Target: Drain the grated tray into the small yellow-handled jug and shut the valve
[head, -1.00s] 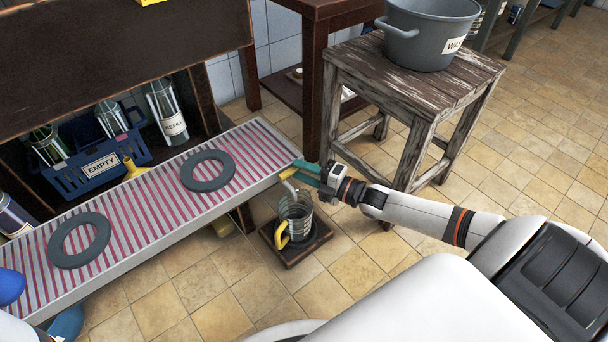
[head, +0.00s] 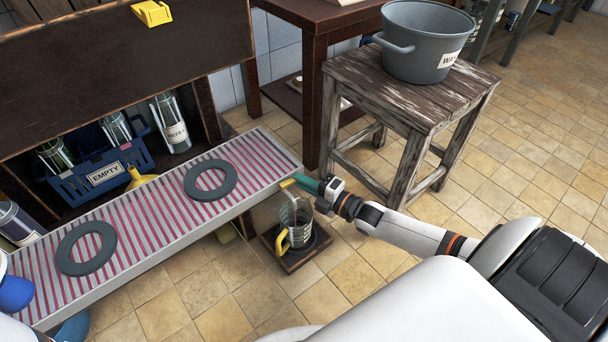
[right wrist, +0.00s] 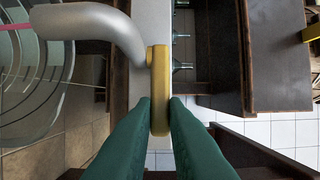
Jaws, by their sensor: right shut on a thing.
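The grated tray (head: 262,212), a long pale trough with red-and-white slats, runs from lower left to the middle in the head view. At its right end is a grey spout (right wrist: 85,28) with a yellow valve handle (right wrist: 159,90). My right gripper (head: 305,185) is shut on this handle; its green fingers (right wrist: 160,118) press it from both sides in the right wrist view. The clear jug (head: 297,217) with a yellow handle (head: 282,241) stands upright below the spout. My left gripper is not in view.
The jug stands on a low dark wooden stand (head: 294,262). Two grey rings (head: 86,268) lie on the tray. A blue crate (head: 62,183) with bottles is behind it. A weathered stool (head: 345,80) holds a grey pot (head: 425,55). Tiled floor in front is free.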

